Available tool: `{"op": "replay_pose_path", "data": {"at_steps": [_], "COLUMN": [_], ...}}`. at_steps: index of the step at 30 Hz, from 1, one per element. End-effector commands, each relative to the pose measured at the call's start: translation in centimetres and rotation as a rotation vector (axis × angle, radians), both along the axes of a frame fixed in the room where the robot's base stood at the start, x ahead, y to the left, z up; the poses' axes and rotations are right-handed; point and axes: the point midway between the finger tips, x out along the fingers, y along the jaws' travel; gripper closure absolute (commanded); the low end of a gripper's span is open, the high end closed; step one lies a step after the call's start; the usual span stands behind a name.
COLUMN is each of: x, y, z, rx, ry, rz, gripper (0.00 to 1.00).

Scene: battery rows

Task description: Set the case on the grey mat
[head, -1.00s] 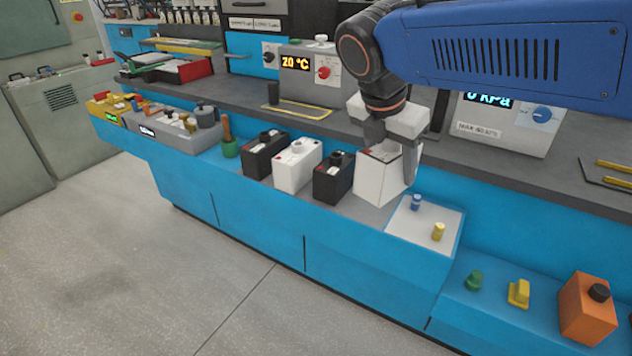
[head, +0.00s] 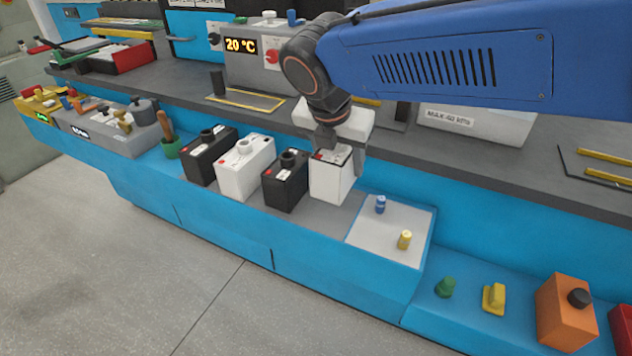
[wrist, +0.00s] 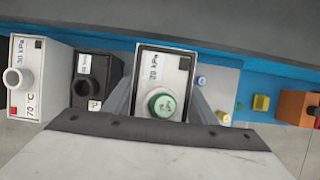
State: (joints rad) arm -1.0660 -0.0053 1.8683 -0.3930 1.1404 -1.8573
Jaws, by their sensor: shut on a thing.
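The case is a white box (head: 330,180) with a dark-rimmed top at the right end of a row of cases. My gripper (head: 338,150) is shut on its upper part from above. In the wrist view, the case (wrist: 178,65) carries a "20 kPa" label and a green round cap, between the two fingers. It looks upright over the grey strip (head: 225,192) of the blue ledge; I cannot tell whether its base touches. A dark grey mat (head: 247,101) with a yellow border lies on the counter behind. I cannot tell which grey surface the task means.
A black case (head: 286,182) stands close left of the held case, with a white case (head: 244,168) and another black case (head: 209,156) beyond. A pale grey panel (head: 375,240) with blue and yellow pegs lies right. An orange box (head: 565,315) stands farther right.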

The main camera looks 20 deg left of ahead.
Motion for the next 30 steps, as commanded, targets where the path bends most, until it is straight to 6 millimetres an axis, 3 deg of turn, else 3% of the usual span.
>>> {"op": "replay_pose_path", "data": {"at_steps": [4, 11, 19, 30], "x": [0.0, 0.0, 0.0, 0.0], "y": [0.0, 0.0, 0.0, 0.0], "z": [-2.3, -3.8, -6.9, -7.3], "rx": [-0.001, 0.000, -0.001, 0.001], "ry": [0.000, -0.001, 0.000, -0.001], "rz": [0.001, -0.001, 0.000, -0.001], "gripper": [0.79, 0.79, 0.79, 0.79]}}
